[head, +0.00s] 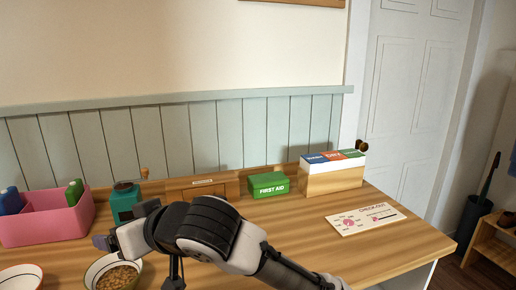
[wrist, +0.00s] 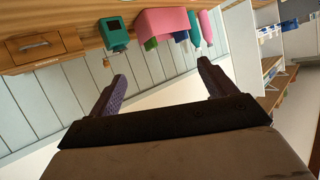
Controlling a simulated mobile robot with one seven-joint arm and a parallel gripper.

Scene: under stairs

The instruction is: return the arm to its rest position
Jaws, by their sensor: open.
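My arm reaches from the bottom right of the head view over the wooden tabletop (head: 285,235). My gripper (head: 104,243) is at the left end of the arm, close to a bowl of brown pieces (head: 117,276) and partly over it in the picture. In the wrist view the two purple fingers of my gripper (wrist: 162,84) stand wide apart with nothing between them. The wrist view is tilted, with the tabletop things along its top edge.
A pink bin (head: 48,224), teal grinder (head: 124,202), wooden drawer box (head: 202,189), green first aid box (head: 269,185) and wooden file box (head: 331,180) line the back. A printed card (head: 365,219) lies at right. Another bowl (head: 20,279) is at left.

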